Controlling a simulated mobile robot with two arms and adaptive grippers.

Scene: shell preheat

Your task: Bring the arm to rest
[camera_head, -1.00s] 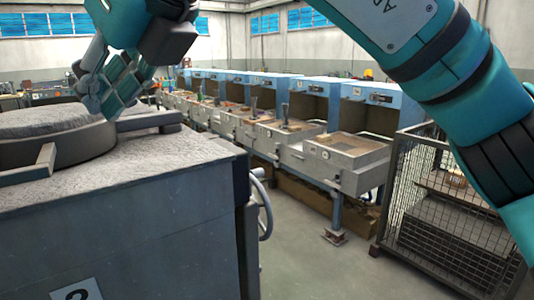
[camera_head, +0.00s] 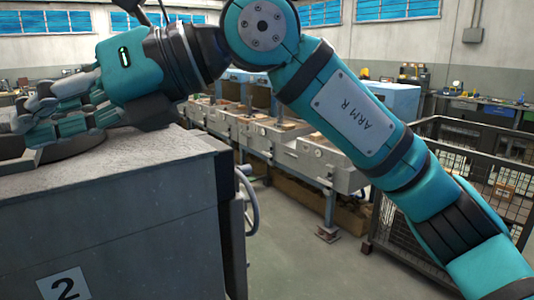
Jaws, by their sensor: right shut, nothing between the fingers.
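My right arm (camera_head: 352,117), labelled "ARM R", reaches in from the lower right, bends at the top middle and points left. My right gripper (camera_head: 30,125) is at the left edge of the head view, above the top of the grey block-shaped unit marked "2" (camera_head: 125,225). It is shut and nothing shows in it. I cannot tell whether the fingers touch the plate. My left gripper is not in view.
A handwheel (camera_head: 250,200) sticks out from the unit's right side. A row of blue and grey bench stations (camera_head: 310,155) runs behind. A wire mesh cage (camera_head: 480,150) stands at the right, partly behind my arm.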

